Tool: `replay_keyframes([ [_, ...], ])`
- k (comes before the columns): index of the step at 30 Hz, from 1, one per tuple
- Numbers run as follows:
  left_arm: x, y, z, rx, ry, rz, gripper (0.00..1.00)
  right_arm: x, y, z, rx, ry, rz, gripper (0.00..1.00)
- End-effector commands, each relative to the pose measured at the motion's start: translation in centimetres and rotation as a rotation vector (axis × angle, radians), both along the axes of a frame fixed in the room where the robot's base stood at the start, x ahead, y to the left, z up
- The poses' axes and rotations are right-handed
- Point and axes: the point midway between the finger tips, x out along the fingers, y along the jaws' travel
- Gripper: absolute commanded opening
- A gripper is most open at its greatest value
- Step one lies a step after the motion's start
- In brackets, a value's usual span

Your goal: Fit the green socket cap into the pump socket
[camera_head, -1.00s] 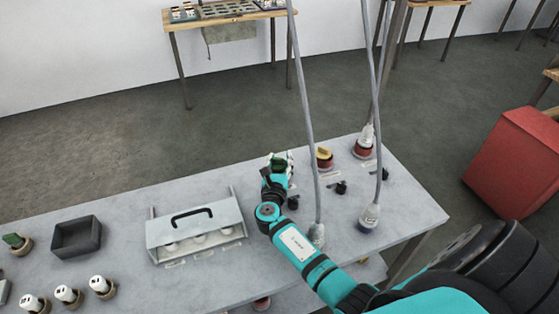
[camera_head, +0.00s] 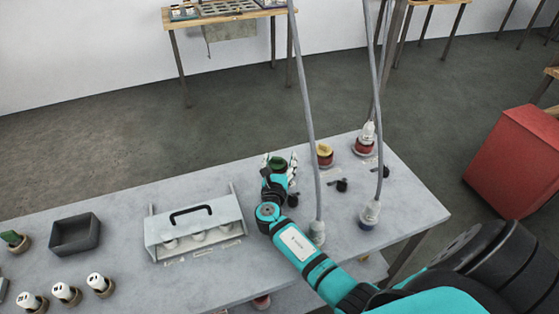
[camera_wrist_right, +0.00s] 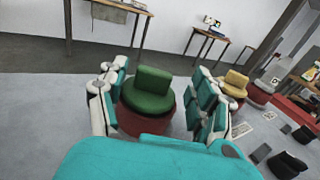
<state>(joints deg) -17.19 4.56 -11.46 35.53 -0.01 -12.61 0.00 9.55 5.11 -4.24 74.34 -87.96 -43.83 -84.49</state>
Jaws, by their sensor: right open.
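The green socket cap (camera_wrist_right: 150,90) sits on a dark red round base (camera_wrist_right: 145,122) in the right wrist view. In the head view the green cap (camera_head: 277,163) shows at the tip of my right gripper (camera_head: 279,172). My right gripper (camera_wrist_right: 160,102) is open, with one finger on each side of the cap and base. Gaps show between the fingers and the cap. I cannot tell which fitting is the pump socket. My left gripper is not in view.
A yellow cap (camera_head: 324,149) on a red base and another red base (camera_head: 364,147) with a cable plug stand to the right. Two hanging cables cross the view. A white carrier (camera_head: 195,226) and a grey tray (camera_head: 75,235) stand left.

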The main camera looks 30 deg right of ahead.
Motion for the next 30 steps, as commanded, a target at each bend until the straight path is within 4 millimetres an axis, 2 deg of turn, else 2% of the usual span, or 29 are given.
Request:
replay_keyframes([
  [7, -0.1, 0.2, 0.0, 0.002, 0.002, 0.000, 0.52, -0.8, 0.8, 0.0, 0.001, 0.001, 0.002, 0.66],
  [21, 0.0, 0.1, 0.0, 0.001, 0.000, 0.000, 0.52, -7.7, 6.7, 0.3, 0.002, 0.001, 0.000, 0.66],
  [30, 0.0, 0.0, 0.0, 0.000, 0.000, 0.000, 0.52, -9.1, 7.9, 0.4, 0.000, 0.000, 0.000, 0.66],
])
